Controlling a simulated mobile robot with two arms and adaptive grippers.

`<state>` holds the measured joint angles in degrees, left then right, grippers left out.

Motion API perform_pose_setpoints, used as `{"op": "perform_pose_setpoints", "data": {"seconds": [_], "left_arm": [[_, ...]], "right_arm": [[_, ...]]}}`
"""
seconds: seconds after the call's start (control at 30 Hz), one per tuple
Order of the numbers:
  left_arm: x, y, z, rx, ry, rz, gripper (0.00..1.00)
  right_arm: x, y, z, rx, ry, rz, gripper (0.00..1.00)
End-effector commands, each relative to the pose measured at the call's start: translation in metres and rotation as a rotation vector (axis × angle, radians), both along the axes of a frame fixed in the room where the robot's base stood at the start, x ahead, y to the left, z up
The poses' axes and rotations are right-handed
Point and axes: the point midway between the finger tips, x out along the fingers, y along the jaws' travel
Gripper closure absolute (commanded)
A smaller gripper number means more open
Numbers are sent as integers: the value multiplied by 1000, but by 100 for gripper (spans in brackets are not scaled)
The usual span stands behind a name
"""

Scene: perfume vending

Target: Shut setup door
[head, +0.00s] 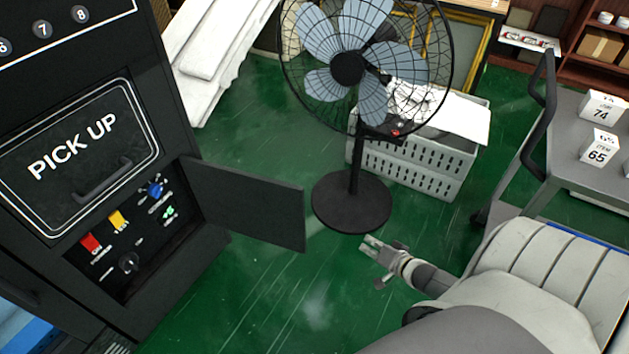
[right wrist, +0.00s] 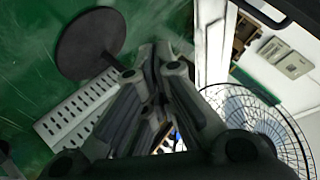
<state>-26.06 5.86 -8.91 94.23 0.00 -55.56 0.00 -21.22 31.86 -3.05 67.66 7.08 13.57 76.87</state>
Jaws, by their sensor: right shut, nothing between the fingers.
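The setup door (head: 247,203) is a dark panel hinged on the black vending machine at the left of the head view. It stands wide open, swung out to the right. Behind it shows the setup recess (head: 130,235) with a blue knob (head: 155,188), a yellow switch (head: 118,219) and a red switch (head: 90,243). My right gripper (head: 370,247) is to the right of the door's free edge, apart from it, and empty. In the right wrist view its fingers (right wrist: 160,70) are together. The door is not clearly seen there. My left gripper is not in view.
A standing fan (head: 350,205) is just behind my right gripper, with a grey crate (head: 415,170) beside it. A grey cart (head: 570,125) with item boxes stands at the right. Green floor (head: 265,310) is clear between the machine and my right arm.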

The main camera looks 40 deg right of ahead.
Motion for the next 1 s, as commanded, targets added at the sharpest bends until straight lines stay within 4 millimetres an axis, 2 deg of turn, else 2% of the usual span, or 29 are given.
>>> {"op": "perform_pose_setpoints", "data": {"seconds": [0.03, 0.2, 0.4, 0.5, 0.63, 0.77, 1.0], "left_arm": [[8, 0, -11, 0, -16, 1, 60], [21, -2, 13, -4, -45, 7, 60], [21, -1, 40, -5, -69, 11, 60], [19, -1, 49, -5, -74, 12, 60], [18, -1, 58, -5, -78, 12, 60], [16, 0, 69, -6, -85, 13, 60], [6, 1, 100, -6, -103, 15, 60]], "right_arm": [[19, -6, -2, 66, -75, -6, 100], [66, -7, 52, 350, -287, 7, 100], [91, 10, 101, 614, -403, 80, 100], [96, 16, 115, 687, -423, 104, 100], [100, 20, 124, 727, -431, 118, 100], [111, 23, 125, 729, -434, 118, 100], [148, 32, 125, 726, -436, 118, 100]]}}
